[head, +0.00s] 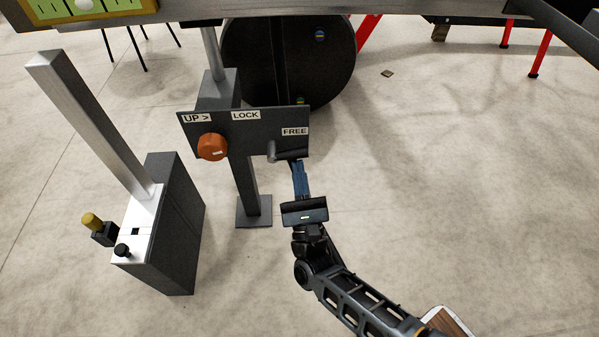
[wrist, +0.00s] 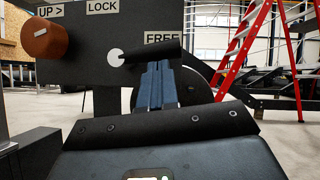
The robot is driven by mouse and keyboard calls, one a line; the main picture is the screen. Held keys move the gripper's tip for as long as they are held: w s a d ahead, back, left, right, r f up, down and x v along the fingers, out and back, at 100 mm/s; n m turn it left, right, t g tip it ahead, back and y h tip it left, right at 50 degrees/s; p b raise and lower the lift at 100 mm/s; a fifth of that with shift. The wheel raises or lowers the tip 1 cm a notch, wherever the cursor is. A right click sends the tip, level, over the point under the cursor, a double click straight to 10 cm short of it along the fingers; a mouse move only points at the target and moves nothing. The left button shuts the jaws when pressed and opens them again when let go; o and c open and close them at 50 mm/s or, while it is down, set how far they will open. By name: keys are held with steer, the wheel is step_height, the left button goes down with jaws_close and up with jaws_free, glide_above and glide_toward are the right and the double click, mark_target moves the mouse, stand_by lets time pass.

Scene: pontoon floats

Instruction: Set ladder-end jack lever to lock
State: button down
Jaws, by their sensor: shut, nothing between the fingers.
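The jack's dark panel (head: 225,125) carries the labels UP >, LOCK and FREE, and it also fills the upper left of the wrist view (wrist: 85,70). The lever (head: 290,154) is a dark bar on a light grey pivot. In the wrist view the lever (wrist: 160,50) points right from the pivot, just under the FREE label (wrist: 163,38). My gripper (head: 297,164) is shut and empty, with its blue fingers just below the lever. In the wrist view the fingertips (wrist: 158,66) meet the bar's lower edge; I cannot tell whether they touch.
An orange knob (head: 212,147) sits on the panel left of the lever. A dark cabinet (head: 175,220) with a metal post stands to the left. A large dark round float (head: 290,60) lies behind. The floor at right is open. Red ladder legs (wrist: 245,50) stand behind.

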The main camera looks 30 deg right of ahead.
mark_target(296, 152)
steer(key=shift+s+d+r+n+y, duration=0.1)
steer(key=shift+r+n+y, duration=0.1)
steer(key=shift+n+y, duration=0.3)
steer(key=shift+d+r+n+y, duration=0.15)
steer(key=shift+n+y, duration=0.15)
steer(key=shift+n, duration=0.4)
steer(key=r+n+g+y+p, duration=0.1)
steer(key=r+n+y+p, duration=0.1)
steer(key=n, duration=0.3)
steer(key=r+n+g+y+p, duration=0.1)
steer(key=r+n+y+p, duration=0.1)
steer(key=n+y+p, duration=0.2)
steer(key=a+r+n+y+p, duration=0.1)
steer(key=r+n+y+p, duration=0.1)
steer(key=n, duration=0.4)
steer(key=shift+w+r+n+g+y+p, duration=0.25)
steer(key=shift+g+y+p, duration=0.2)
steer(key=shift+p, duration=0.3)
steer(key=shift+w+a+r+n+g+p, duration=0.15)
steer(key=shift+a+n+g+p, duration=0.15)
steer(key=shift+n+p, duration=0.3)
steer(key=shift+w+a+r+n+g+p, duration=0.15)
steer(key=shift+a+n+g+p, duration=0.1)
steer(key=shift+n+p, duration=0.3)
steer(key=shift+w+a, duration=0.1)
